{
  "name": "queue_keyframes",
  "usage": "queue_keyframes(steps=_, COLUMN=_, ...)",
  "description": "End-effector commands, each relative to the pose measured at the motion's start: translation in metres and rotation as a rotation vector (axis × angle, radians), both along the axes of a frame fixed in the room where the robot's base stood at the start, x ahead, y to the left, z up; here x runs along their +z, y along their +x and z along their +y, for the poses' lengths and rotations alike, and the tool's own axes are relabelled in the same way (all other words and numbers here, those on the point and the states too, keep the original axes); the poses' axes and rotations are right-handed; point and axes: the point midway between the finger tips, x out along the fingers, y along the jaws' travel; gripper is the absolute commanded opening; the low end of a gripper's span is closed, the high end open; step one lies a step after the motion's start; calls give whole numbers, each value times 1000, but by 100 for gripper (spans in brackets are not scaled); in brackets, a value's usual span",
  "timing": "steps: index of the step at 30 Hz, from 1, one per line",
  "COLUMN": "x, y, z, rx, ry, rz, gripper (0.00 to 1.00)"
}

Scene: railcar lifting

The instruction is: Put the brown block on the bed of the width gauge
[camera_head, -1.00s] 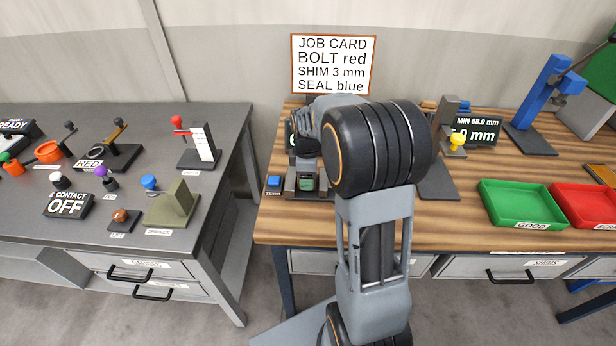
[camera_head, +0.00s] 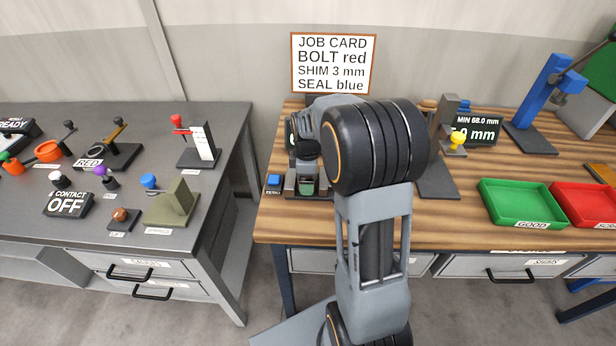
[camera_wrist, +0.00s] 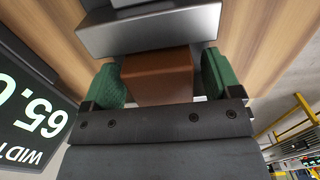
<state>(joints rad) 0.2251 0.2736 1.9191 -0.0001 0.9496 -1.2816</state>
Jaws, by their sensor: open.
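The brown block (camera_wrist: 158,76) shows in the wrist view between the two green finger pads of my gripper (camera_wrist: 162,84). A narrow gap shows beside the block, so the jaws are open around it. The block lies close to a grey metal jaw of the width gauge (camera_wrist: 150,30). Whether it rests fully on the bed cannot be told. In the head view my gripper (camera_head: 306,184) is down at the width gauge (camera_head: 291,186) on the wooden bench, and my arm hides the block.
The gauge display (camera_wrist: 36,115) reads about 65.0, partly cut off. A blue button (camera_head: 273,181) sits left of the gauge. A stand with a yellow knob (camera_head: 456,140), a green tray (camera_head: 522,222) and a red tray (camera_head: 584,222) lie to the right. A grey table stands left.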

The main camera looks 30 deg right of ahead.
Motion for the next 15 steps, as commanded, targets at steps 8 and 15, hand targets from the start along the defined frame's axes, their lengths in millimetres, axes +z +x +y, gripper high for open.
queue_keyframes(steps=8, x=24, y=1, z=0, rx=0, ry=-2, rz=-5, gripper=84)
queue_keyframes(steps=15, x=71, y=1, z=0, rx=0, ry=-1, rz=-5, gripper=84)
